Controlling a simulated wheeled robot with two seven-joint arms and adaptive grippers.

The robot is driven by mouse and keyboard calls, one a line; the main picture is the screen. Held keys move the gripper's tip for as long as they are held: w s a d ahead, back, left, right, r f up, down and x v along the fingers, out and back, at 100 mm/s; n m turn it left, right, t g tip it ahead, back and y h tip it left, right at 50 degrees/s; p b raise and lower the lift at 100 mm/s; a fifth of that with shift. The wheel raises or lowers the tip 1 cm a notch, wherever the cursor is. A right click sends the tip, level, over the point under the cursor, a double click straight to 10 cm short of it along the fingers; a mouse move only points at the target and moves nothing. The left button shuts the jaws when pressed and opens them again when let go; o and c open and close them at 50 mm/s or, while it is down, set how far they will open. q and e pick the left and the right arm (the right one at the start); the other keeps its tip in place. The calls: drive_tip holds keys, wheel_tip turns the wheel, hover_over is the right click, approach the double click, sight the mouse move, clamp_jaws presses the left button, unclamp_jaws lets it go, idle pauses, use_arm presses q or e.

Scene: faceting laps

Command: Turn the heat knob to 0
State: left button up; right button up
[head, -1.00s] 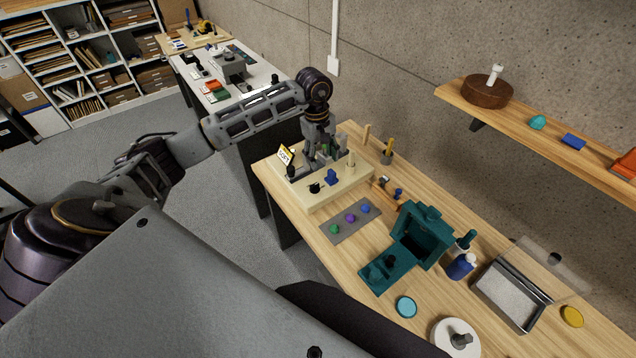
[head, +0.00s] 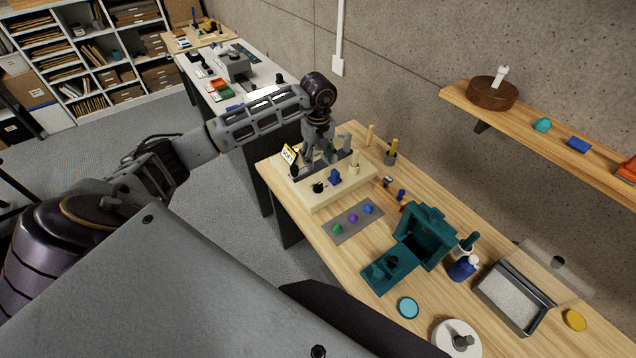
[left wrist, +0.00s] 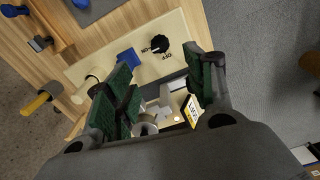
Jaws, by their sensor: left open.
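The black heat knob (head: 318,188) sits on the cream base plate (head: 326,201) near its front edge. In the left wrist view the round knob (left wrist: 161,48) has small printed marks beside it, too small to read surely. My left gripper (head: 317,157) points down over the back part of the plate, behind the knob. In the left wrist view its green-padded fingers (left wrist: 158,82) are spread and empty, with the knob beyond the gap and not touched. My right gripper is not in view.
A blue block (head: 335,177) stands right of the knob. A yellow-and-white sign (head: 289,155) stands at the plate's left, and a wooden peg (head: 354,163) at its right. A grey mat (head: 352,224) with coloured stones and a teal open box (head: 425,237) lie farther right.

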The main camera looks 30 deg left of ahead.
sight(318, 184)
use_arm(q)
wheel_tip(318, 184, down, 10)
drive_tip(key=shift+f+p, duration=0.25)
drive_tip(key=shift+p, duration=0.85)
drive_tip(key=shift+f, duration=1)
drive_tip(key=c, duration=1)
drive_tip(key=shift+c, duration=0.2)
